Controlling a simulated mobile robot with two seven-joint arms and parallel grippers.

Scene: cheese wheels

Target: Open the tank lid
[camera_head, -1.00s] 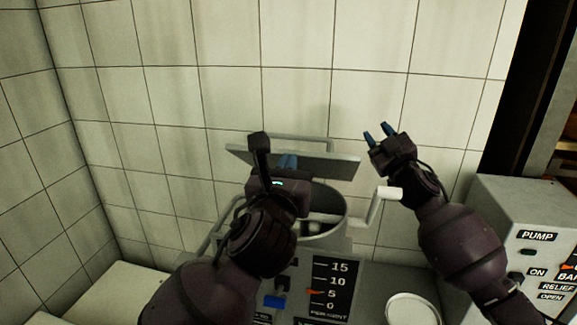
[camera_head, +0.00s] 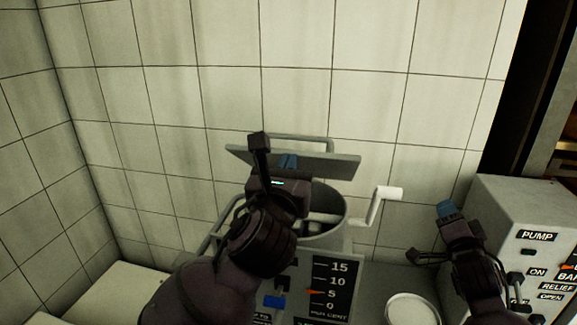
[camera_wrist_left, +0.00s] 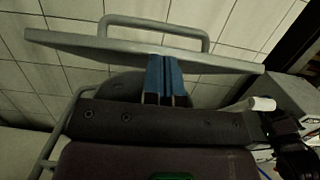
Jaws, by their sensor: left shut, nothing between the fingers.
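The grey tank lid (camera_head: 335,166) stands raised and tilted above the open tank (camera_head: 325,238), with its bar handle (camera_head: 300,139) on the wall side. In the left wrist view the lid (camera_wrist_left: 90,46) spans the top, with its handle (camera_wrist_left: 155,22) above. My left gripper (camera_head: 288,160) is at the lid's near side, with its blue fingers shut together and nothing between them. In the left wrist view the fingertips (camera_wrist_left: 165,60) reach the lid's face; contact is unclear. My right gripper (camera_head: 446,209) is away from the lid, to the right; its finger gap is hidden.
A crank with a white handle (camera_head: 388,193) sticks out at the tank's right. A white round dish (camera_head: 412,310) stands at lower right, near a grey pump box (camera_head: 515,215). The tiled wall (camera_head: 200,90) closes off the back.

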